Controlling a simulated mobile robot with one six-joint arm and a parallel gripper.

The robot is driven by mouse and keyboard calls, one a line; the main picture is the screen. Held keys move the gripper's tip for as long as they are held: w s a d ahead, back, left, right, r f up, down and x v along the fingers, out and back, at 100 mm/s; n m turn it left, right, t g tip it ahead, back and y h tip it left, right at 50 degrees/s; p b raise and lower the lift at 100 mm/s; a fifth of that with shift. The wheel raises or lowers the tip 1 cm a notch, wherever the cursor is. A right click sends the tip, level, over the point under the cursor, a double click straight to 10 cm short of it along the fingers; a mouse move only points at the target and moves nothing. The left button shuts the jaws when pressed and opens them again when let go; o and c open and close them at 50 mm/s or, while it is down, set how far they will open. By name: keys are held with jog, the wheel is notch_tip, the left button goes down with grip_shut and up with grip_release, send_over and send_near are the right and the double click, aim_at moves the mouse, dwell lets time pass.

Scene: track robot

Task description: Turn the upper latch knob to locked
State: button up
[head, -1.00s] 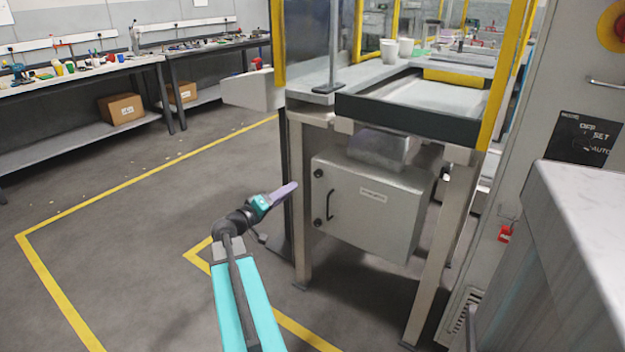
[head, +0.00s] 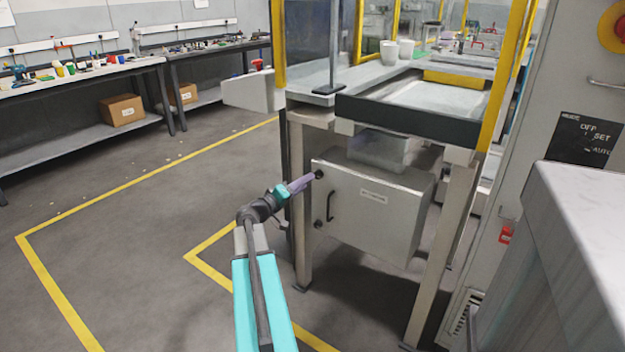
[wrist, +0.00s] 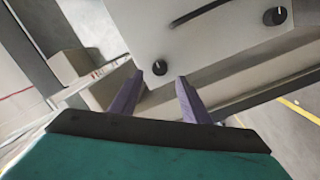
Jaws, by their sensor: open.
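The upper latch knob (head: 319,174) is a small dark round knob at the upper left of the grey cabinet door (head: 365,205). The lower knob (head: 318,223) is on the same edge. My gripper (head: 313,177) is at the upper knob in the head view; contact cannot be told there. In the wrist view my gripper (wrist: 161,84) is open, its two purple fingers apart. The upper knob (wrist: 160,68) shows just beyond the gap between the fingertips, with a small light mark. The lower knob (wrist: 275,16) is at the upper right.
A dark door handle (head: 330,206) sits right of the knobs. A steel table leg (head: 301,215) stands just left of the cabinet. The table (head: 410,110) is above it. A grey cabinet (head: 570,130) stands at the right. The floor at the left is clear.

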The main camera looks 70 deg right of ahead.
aim_at(318, 175)
jog(key=shift+x, duration=2.6)
jog(key=shift+c, duration=0.3)
jog(key=c, duration=1)
